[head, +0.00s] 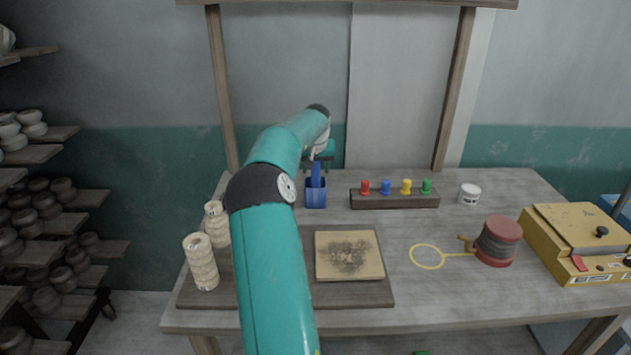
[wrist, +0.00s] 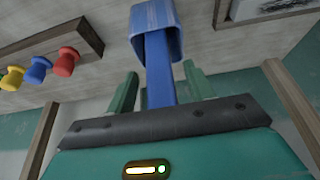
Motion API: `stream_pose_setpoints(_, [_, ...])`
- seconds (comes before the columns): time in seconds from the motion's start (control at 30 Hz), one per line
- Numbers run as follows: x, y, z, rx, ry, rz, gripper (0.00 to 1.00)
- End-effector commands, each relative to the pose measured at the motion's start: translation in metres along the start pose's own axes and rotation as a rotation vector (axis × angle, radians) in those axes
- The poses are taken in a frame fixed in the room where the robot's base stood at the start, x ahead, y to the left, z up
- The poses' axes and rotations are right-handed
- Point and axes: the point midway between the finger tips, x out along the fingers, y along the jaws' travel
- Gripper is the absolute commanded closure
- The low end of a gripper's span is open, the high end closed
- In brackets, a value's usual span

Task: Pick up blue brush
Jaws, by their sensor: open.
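The blue brush (head: 316,174) stands upright in a blue cup (head: 316,196) at the back of the table, left of the middle. In the wrist view, the brush handle (wrist: 158,72) comes out of the cup (wrist: 155,22) and runs between my two green fingers. My gripper (head: 320,158) is over the cup, and it also shows in the wrist view (wrist: 160,84). It is open, with a gap visible on each side of the handle. The handle's near end is hidden behind the dark gripper bar. The brush's other end is hidden in the cup.
A dark rack (head: 394,201) with red, blue, yellow and green pegs stands right of the cup. A white jar (head: 469,194), a red-topped spool (head: 498,242) and a yellow box (head: 575,230) are further right. Stacked pale cylinders (head: 201,263) stand left, near my arm.

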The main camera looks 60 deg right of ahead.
Motion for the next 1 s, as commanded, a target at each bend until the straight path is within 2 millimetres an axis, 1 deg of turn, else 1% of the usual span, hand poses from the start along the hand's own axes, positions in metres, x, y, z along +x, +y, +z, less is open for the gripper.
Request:
stream_pose_setpoints(0.13, [-0.001, 0.000, 0.000, 0.000, 0.001, -0.001, 0.47])
stream_pose_setpoints(0.17, [-0.001, 0.000, 0.000, 0.000, 0.001, -0.001, 0.51])
stream_pose_setpoints(0.3, [-0.001, 0.000, 0.000, 0.000, 0.001, -0.001, 0.79])
stream_pose_setpoints(0.4, [-0.001, 0.000, 0.000, 0.000, 0.001, -0.001, 0.96])
stream_pose_setpoints(0.63, [-0.001, 0.000, 0.000, 0.000, 0.001, -0.001, 0.96])
stream_pose_setpoints(0.73, [-0.007, 0.000, -0.003, 0.000, 0.002, -0.001, 0.96])
stream_pose_setpoints(0.87, [-0.024, 0.000, -0.011, 0.000, 0.004, -0.002, 0.96])
stream_pose_setpoints(1.0, [-0.052, 0.000, -0.022, 0.000, 0.005, -0.001, 0.96])
